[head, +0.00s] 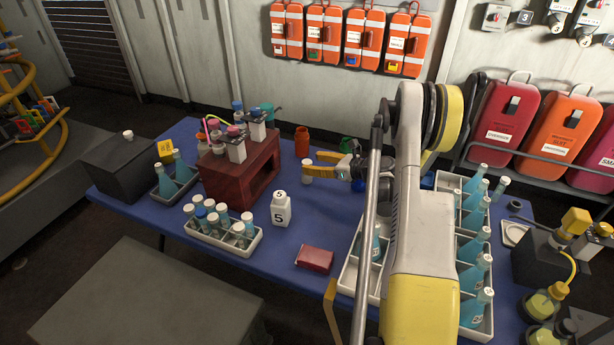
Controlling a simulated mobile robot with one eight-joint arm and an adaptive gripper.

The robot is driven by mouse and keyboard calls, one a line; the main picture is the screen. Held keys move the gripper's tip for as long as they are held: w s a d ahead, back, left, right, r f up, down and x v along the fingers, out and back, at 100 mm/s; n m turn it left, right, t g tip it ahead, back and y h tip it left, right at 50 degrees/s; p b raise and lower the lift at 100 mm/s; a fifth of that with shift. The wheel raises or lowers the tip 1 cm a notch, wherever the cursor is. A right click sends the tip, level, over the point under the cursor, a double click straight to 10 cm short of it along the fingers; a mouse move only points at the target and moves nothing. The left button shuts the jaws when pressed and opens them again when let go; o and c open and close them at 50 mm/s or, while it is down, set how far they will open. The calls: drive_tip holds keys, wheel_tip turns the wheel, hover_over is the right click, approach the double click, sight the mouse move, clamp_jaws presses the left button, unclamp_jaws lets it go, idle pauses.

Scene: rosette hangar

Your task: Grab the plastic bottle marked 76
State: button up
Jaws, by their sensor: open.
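Several teal plastic bottles (472,276) stand in a white divided tray (447,180) at the right of the table; the numbers on them are too small to read. One more teal bottle (375,243) stands in the tray part left of my arm, and my arm hides much of this tray. Two teal bottles (181,167) stand in a small tray at the table's left. I cannot tell which is marked 76. My gripper (311,164) has yellow fingers, points left and is open above the table's middle. A small white-capped jar (307,175) shows at its lower fingertip; contact is unclear.
A blue table (340,207) carries a dark red rack (238,167), a tray of white-capped vials (240,245), a white container marked 5 (281,210), a red box (315,259) and an orange jar (302,142). A dark case (121,168) stands at the left end.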

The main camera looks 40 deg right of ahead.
drive_tip(key=x, duration=0.3)
drive_tip(key=shift+f+b, duration=0.15)
drive_tip(key=shift+b, duration=0.25)
drive_tip(key=c, duration=0.9)
